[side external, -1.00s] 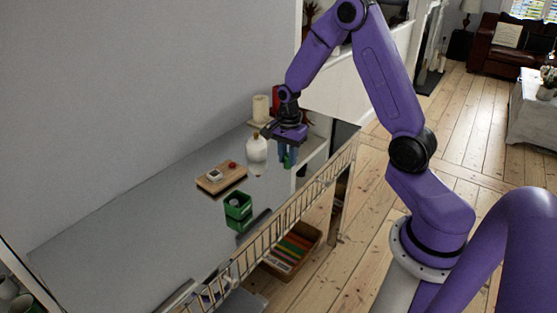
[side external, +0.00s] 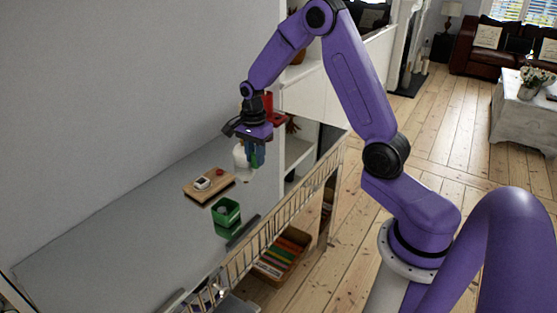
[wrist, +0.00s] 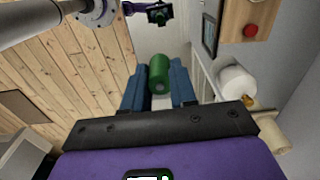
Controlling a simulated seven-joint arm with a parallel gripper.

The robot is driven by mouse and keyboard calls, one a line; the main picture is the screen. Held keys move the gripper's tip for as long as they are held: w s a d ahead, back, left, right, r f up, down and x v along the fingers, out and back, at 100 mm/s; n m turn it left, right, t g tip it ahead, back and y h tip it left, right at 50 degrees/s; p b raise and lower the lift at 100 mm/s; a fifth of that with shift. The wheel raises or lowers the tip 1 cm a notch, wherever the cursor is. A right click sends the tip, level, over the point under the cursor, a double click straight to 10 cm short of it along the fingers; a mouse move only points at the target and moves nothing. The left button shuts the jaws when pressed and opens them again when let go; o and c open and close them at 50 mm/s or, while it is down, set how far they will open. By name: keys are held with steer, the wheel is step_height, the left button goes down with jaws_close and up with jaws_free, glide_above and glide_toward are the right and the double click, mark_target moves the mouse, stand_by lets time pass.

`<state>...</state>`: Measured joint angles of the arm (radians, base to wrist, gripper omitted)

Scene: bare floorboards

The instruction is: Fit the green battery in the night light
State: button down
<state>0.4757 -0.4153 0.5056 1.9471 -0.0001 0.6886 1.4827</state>
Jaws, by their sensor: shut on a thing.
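My gripper (wrist: 159,88) is shut on the green battery (wrist: 159,72), held between its blue fingers in the wrist view. In the side view my gripper (side external: 255,155) is above the shiny grey counter, in front of the white bottle; the battery is mostly hidden there. A wooden board (side external: 193,195) with a small white-rimmed part and a red dome lies to the gripper's left; it looks like the night light. The board (wrist: 238,18) and its red dome (wrist: 250,31) also show at the top of the wrist view. The battery is apart from it.
A green open box (side external: 226,212) stands on the counter (side external: 110,250), nearer the rail than the board. The white bottle (side external: 239,160) is close to my gripper and partly hidden. A wire rail (side external: 285,220) edges the counter. The counter's left part is clear.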

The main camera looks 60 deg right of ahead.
steer(key=w+a+f, duration=0.1)
steer(key=w+a, duration=0.2)
steer(key=w, duration=0.5)
steer(key=w+a+f+m, duration=0.1)
steer(key=w+a, duration=0.2)
steer(key=w, duration=0.6)
steer(key=shift+w+a+f, duration=0.25)
steer(key=shift+a, duration=0.15)
steer(key=shift+f, duration=0.1)
steer(key=shift+f, duration=2.45)
steer(key=shift+f, duration=1.2)
steer(key=c, duration=0.8)
jaws_free()
steer(key=shift+r, duration=3.55)
